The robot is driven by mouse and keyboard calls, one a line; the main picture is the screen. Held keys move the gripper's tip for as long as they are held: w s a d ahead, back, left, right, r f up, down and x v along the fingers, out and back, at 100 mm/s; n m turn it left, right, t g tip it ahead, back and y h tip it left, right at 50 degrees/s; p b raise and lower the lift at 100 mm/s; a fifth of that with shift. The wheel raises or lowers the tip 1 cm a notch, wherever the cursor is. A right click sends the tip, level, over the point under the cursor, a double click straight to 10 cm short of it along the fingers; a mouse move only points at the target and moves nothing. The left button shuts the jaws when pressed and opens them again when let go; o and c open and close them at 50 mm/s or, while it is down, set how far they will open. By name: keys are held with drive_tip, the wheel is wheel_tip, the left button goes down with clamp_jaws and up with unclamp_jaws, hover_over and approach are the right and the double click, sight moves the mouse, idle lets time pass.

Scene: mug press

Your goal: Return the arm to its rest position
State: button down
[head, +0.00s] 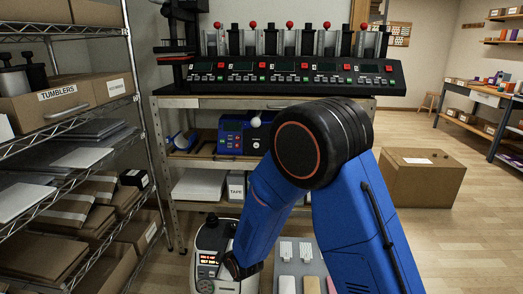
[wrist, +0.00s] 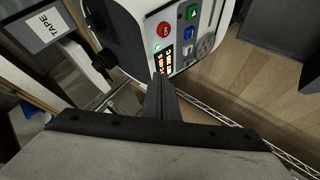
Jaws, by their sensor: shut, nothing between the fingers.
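My gripper (wrist: 161,92) is shut and empty, its dark fingers together in the middle of the wrist view. In the head view my blue arm is bent down in front of the bench, and the arm's end is low, beside a white press machine (head: 208,240). In the wrist view the same machine (wrist: 205,18) has a lit red display and coloured buttons just beyond my fingertips. I cannot tell whether the fingertips touch it. Part of the machine is hidden behind my arm in the head view.
A bench (head: 200,102) with a row of presses stands ahead, a blue device (head: 231,137) on its lower shelf. A wire rack (head: 70,140) with boxes is close on the left. A large cardboard box (head: 425,180) sits on the floor at right. Open floor lies farther right.

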drive_tip(key=s+d+r+m+g+h, duration=0.1)
drive_tip(key=s+d+r+m, duration=0.25)
drive_tip(key=d+r, duration=0.85)
drive_tip(key=s+d+r+m+h, duration=0.25)
drive_tip(key=d+r+m, duration=0.25)
drive_tip(key=d+r, duration=0.7)
drive_tip(key=s+d+r+m+g+h, duration=0.1)
drive_tip(key=s+d+m, duration=0.3)
drive_tip(key=s+d, duration=0.6)
drive_tip(key=s+d+r+m+g+h, duration=0.1)
drive_tip(key=s+d+r+m, duration=0.2)
drive_tip(key=s+d, duration=0.8)
drive_tip(key=s+m, duration=0.1)
drive_tip(key=s, duration=0.4)
drive_tip(key=shift+s+r, duration=0.2)
drive_tip(key=shift+s, duration=0.15)
